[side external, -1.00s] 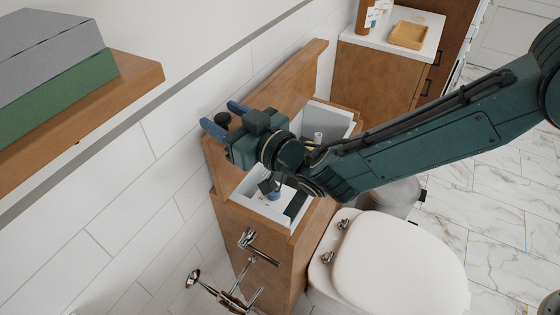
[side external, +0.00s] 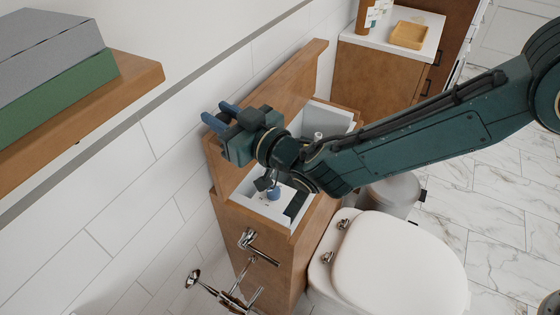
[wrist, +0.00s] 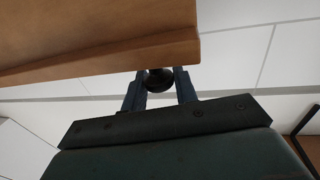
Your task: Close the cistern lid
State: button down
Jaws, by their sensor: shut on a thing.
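The wooden cistern lid (side external: 285,82) stands raised along the back of the cistern (side external: 262,222), near the tiled wall. The cistern is open, and its white inside and some fittings show. My gripper (side external: 219,112) is at the lid's near left end, with its blue fingers pointing toward the wall. In the wrist view, my gripper (wrist: 160,77) has its fingers on either side of a dark round knob (wrist: 159,80) beside the lid's wooden edge (wrist: 95,45), shut on it. In the side view the knob is mostly hidden by the fingers.
A wooden shelf (side external: 135,85) with boxes juts out at upper left. The white toilet (side external: 395,262) stands in front of the cistern. Chrome fittings (side external: 235,295) stick out below it. A grey bin (side external: 390,197) and a wooden cabinet (side external: 375,75) are beyond.

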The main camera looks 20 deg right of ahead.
jog(key=shift+s, duration=0.1)
jog(key=shift+s+d+f, duration=0.15)
jog(key=shift+s+d, duration=0.65)
jog(key=shift+d, duration=0.05)
jog(key=s+d+f, duration=0.5)
jog(key=s+d, duration=0.3)
jog(key=shift+f, duration=0.3)
jog(key=shift+d, duration=0.1)
dwell(0.5)
jog(key=c, duration=1.1)
grip_release()
jog(key=shift+r, duration=0.25)
